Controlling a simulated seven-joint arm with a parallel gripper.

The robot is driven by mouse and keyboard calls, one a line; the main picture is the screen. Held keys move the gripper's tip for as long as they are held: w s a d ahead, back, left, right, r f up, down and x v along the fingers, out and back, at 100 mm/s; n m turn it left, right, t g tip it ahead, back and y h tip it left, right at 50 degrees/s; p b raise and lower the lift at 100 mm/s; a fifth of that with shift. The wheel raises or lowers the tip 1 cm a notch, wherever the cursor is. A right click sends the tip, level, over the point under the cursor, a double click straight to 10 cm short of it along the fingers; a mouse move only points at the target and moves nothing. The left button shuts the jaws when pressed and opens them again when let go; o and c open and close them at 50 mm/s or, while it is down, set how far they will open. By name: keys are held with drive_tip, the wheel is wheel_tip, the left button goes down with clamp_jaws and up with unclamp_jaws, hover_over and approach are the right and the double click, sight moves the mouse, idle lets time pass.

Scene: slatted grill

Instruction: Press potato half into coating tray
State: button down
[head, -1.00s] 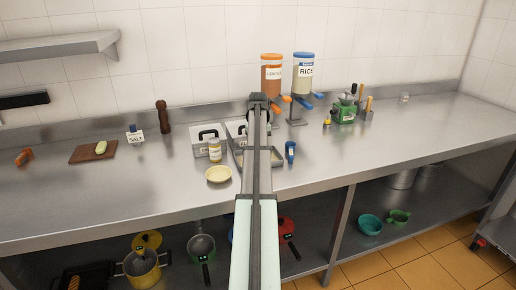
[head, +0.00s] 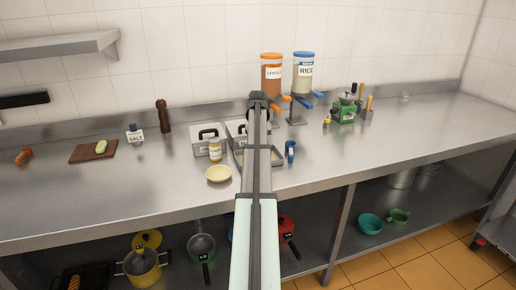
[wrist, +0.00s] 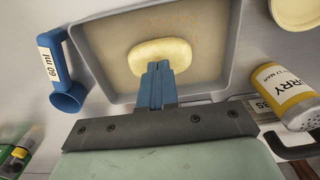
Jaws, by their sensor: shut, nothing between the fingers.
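The potato half (wrist: 160,54) lies pale and oval in the coating tray, near its middle in the wrist view. The grey rectangular coating tray (wrist: 98,62) has a tan layer on its floor. It also shows in the head view (head: 277,158), partly hidden behind my arm. My gripper (wrist: 156,68) is shut with its blue fingers together and nothing between them. Its tips are at the near edge of the potato half in the wrist view; I cannot tell whether they touch or hover over it. In the head view my arm hides the fingertips and the potato half.
A curry jar (wrist: 294,100) and a pale bowl (head: 219,174) stand left of the tray in the head view. A blue 60 ml scoop (wrist: 62,68) lies beside the tray. Lidded metal containers (head: 206,140) stand behind. A cutting board (head: 84,154) holds another pale piece. The right counter is mostly clear.

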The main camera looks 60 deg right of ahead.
drive_tip(key=shift+r, duration=2.1)
